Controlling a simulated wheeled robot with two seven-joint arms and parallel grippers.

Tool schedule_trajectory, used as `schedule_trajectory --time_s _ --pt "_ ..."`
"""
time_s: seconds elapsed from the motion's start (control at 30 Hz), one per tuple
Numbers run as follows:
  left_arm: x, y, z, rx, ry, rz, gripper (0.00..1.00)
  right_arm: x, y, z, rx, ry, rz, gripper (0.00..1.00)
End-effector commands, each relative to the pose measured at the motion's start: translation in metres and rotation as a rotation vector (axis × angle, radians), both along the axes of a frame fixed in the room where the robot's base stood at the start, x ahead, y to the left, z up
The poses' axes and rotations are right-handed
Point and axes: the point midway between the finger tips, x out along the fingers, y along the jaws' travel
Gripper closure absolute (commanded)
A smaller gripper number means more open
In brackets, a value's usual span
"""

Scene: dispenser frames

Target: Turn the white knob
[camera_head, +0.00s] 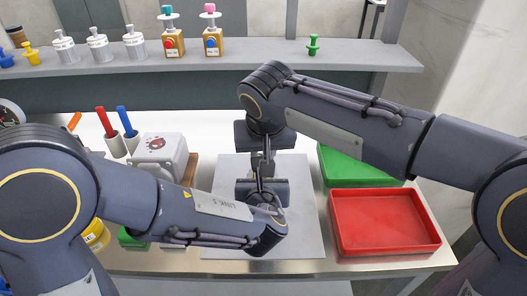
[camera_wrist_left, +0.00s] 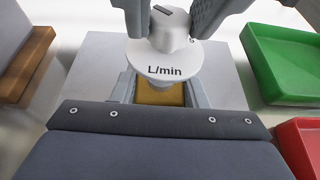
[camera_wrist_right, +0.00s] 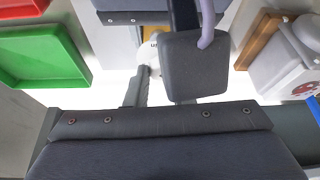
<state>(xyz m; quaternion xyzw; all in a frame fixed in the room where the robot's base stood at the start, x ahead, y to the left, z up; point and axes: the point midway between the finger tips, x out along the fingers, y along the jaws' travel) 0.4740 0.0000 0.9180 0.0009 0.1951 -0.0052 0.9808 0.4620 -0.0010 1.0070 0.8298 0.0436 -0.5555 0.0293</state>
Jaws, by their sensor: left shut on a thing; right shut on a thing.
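The white knob (camera_wrist_left: 172,28) sits on a round white dial plate (camera_wrist_left: 165,66) marked "L/min", on top of a yellow-brown body (camera_wrist_left: 160,94). The plate shows partly in the right wrist view (camera_wrist_right: 149,52). My left gripper (camera_wrist_left: 160,100) is shut on the yellow-brown body, a finger on each side below the plate. My right gripper (camera_head: 262,158) reaches in from above, shut on the white knob with its fingers either side. In the head view the two grippers meet over the grey mat (camera_head: 225,215) and hide most of the device.
A red tray (camera_head: 385,220) and a green tray (camera_head: 345,168) lie to the right. A white box-like device (camera_head: 160,152) stands on the left, near red and blue-handled tools (camera_head: 118,140). A back shelf (camera_head: 260,50) holds several dispensers and weights.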

Motion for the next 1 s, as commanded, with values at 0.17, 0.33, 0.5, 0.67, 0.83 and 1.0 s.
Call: schedule_trajectory --time_s 0.17,0.33,0.5,0.67,0.83,1.0 --pt "0.0002 0.0003 0.0003 0.0 -0.001 0.001 0.98 -0.0002 0.0025 0.0004 -0.001 -0.001 -0.137 1.0" --pt "0.0002 0.0003 0.0003 0.0 -0.001 0.001 0.98 -0.0001 0.0037 0.0003 -0.001 -0.001 -0.273 1.0" --pt "0.0002 0.0003 0.0003 0.0 0.0 0.001 0.98 0.0004 0.0047 0.0004 0.0 -0.002 -0.391 1.0" --pt "0.0002 0.0003 0.0003 0.0 0.0 0.001 0.98 0.0007 0.0056 0.0004 0.001 -0.002 -0.474 1.0" --pt "0.0002 0.0002 0.0003 0.0 0.0 0.001 0.98 0.0009 0.0055 0.0006 0.0 -0.002 -0.528 1.0" --pt "0.0002 0.0002 0.0002 0.0 0.0 0.001 0.98 0.001 0.0059 0.0006 0.001 -0.002 -0.549 1.0"
